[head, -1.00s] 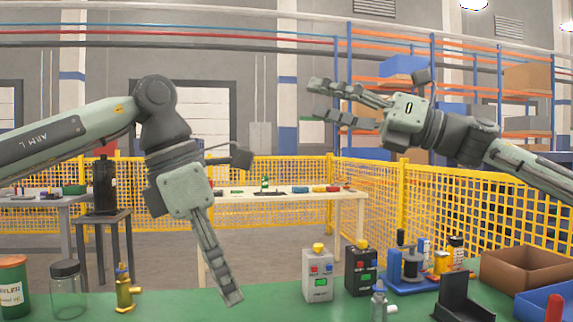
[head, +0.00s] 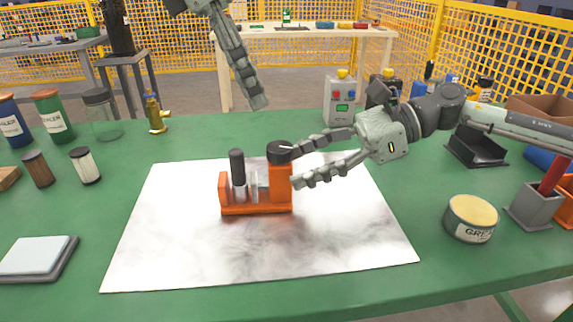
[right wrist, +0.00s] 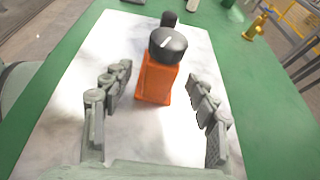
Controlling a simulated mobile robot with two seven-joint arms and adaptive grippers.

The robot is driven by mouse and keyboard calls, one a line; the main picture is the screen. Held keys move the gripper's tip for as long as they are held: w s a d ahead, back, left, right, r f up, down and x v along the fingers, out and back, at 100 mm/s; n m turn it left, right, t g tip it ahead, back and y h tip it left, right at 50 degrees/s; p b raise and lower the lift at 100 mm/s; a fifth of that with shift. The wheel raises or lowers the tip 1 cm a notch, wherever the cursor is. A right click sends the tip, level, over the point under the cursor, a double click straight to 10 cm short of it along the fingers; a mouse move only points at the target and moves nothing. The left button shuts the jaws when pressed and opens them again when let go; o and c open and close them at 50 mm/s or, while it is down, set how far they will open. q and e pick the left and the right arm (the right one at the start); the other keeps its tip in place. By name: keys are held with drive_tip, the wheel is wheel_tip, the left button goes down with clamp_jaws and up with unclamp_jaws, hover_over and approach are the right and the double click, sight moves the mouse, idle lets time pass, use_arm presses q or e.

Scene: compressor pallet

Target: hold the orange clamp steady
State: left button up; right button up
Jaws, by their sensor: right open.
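The orange clamp (head: 279,186) stands upright on a white marbled sheet (head: 350,235) at the middle of the green bench. It has a black knob on its taller right block and a black-topped post at its left. My right gripper (head: 295,166) reaches in from the right, with its fingers spread at the clamp's taller block. In the right wrist view the clamp (right wrist: 156,84) lies between the open fingers (right wrist: 161,78), with a gap on each side. My left gripper (head: 257,100) hangs behind the sheet, above the bench's far edge, away from the clamp; its opening is not clear.
A grease tin (head: 471,219) and a grey cup (head: 535,205) stand at the right. Jars, including a dark green one (head: 54,116), and a brass fitting (head: 155,116) stand at the left. A grey control box (head: 340,103) stands at the back. The sheet around the clamp is clear.

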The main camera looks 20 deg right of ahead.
sight(265, 197)
drive_tip(key=x, duration=0.7)
drive_tip(key=shift+w+a, duration=0.15)
drive_tip(key=shift+c, duration=0.2)
